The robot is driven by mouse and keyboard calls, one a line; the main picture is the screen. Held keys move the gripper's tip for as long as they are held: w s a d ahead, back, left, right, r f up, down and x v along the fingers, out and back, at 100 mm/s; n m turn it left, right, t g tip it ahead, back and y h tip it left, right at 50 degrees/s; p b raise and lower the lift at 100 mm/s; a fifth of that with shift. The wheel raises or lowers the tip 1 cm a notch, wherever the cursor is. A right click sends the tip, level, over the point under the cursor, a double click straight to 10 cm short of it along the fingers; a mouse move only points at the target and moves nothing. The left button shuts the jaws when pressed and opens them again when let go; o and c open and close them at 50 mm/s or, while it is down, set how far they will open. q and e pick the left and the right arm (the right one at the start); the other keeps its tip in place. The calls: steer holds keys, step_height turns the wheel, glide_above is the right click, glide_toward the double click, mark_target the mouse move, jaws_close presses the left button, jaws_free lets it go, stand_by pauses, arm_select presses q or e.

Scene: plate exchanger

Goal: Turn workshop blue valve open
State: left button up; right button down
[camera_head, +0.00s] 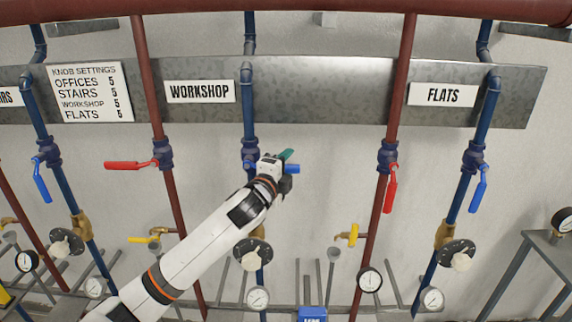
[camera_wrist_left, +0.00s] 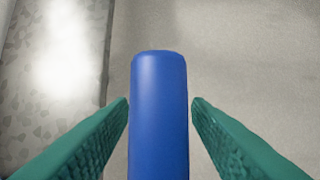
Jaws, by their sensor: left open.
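The workshop blue valve (camera_head: 249,146) sits on the blue pipe just right of the WORKSHOP sign (camera_head: 200,92). Its blue lever handle (camera_head: 293,169) points right, across the pipe. My left gripper (camera_head: 287,157) is at the handle and hides part of it and of the valve. In the left wrist view, the handle (camera_wrist_left: 159,110) lies between the two green fingers of my open left gripper (camera_wrist_left: 160,110), with a small gap showing on each side near the tips. My right gripper is not in view.
The workshop red lever (camera_head: 128,165) points left, across its red pipe. The flats red lever (camera_head: 390,194), the flats blue lever (camera_head: 479,190) and a blue lever (camera_head: 42,183) at the left hang down along their pipes. Gauges and round knobs sit below.

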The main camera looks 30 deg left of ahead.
arm_select(q)
jaws_close()
